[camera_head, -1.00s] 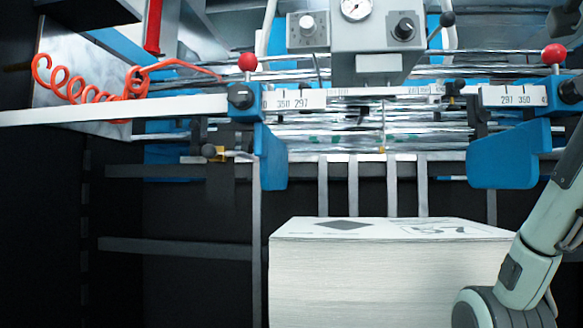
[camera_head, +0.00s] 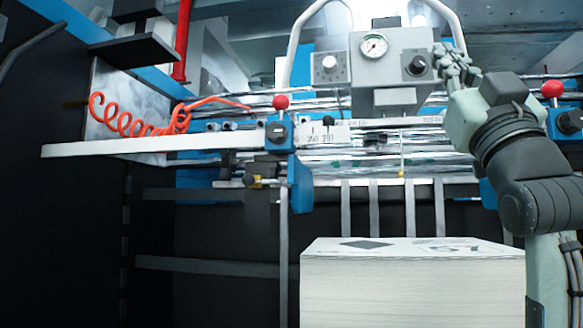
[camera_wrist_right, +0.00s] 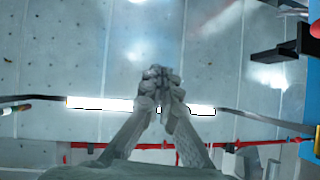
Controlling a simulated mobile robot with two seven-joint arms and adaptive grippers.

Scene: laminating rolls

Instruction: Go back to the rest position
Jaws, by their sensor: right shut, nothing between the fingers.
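My right gripper (camera_head: 441,50) is raised in the head view, in front of the grey control box (camera_head: 392,71) at its right side in the picture. Its fingers point up. In the right wrist view the two fingertips (camera_wrist_right: 160,76) meet, shut and empty, with the ceiling behind them. My right forearm bends down to the lower right and hides part of the machine's right side. My left gripper is not in view.
A tall paper stack (camera_head: 412,285) stands below the machine. A white rail (camera_head: 150,146), a red knob (camera_head: 281,102) and a coiled red hose (camera_head: 135,116) are at left. A second red knob (camera_head: 552,89) is just right of my arm. The dark space at lower left is free.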

